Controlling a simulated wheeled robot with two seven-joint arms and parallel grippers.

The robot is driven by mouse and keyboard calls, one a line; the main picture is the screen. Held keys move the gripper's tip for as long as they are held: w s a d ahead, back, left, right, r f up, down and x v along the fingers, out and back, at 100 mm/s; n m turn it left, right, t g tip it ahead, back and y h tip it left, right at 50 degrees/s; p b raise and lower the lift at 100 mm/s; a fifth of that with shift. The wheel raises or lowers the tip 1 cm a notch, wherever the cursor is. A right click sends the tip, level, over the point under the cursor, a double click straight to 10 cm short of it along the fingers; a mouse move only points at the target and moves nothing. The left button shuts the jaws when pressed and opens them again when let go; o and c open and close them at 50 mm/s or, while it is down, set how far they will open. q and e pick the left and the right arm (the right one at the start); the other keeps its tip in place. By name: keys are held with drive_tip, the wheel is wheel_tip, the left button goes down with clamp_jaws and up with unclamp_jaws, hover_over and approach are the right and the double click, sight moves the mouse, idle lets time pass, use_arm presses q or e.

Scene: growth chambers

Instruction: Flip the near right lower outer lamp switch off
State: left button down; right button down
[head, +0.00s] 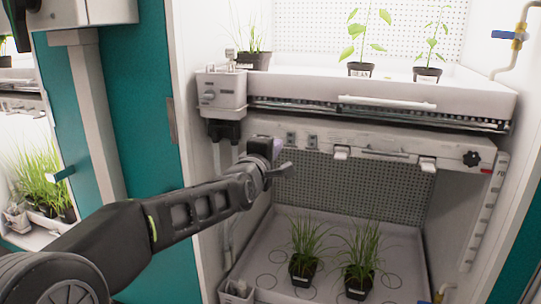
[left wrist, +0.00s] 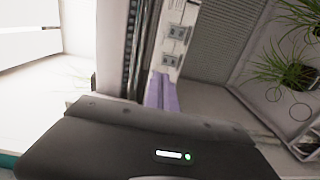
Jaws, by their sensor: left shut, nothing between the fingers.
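The lower lamp bar (head: 385,146) runs across the chamber under the upper tray. Two small grey switches show on its left part, one (head: 291,138) close to my gripper and one (head: 312,141) farther right. In the left wrist view the two switches (left wrist: 176,32) (left wrist: 168,60) sit one above the other, just beyond the fingertips. Their on or off positions are too small to tell. My left gripper (head: 277,150) is shut and empty at the bar's left end, left of the switches. Its pale purple fingers (left wrist: 161,91) also show in the left wrist view. Contact cannot be told. My right gripper is out of view.
The upper tray (head: 390,91) with potted plants is above the bar. A lower tray (head: 262,262) holds two grass pots (head: 304,262) (head: 359,267). A black knob (head: 471,158) is at the bar's right end. A grey box (head: 220,90) hangs at the upper left.

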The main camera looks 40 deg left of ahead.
use_arm(q)
drive_tip(key=v, duration=0.2)
drive_tip(key=shift+s+d, duration=0.1)
drive_tip(key=shift+s, duration=0.3)
idle(0.3)
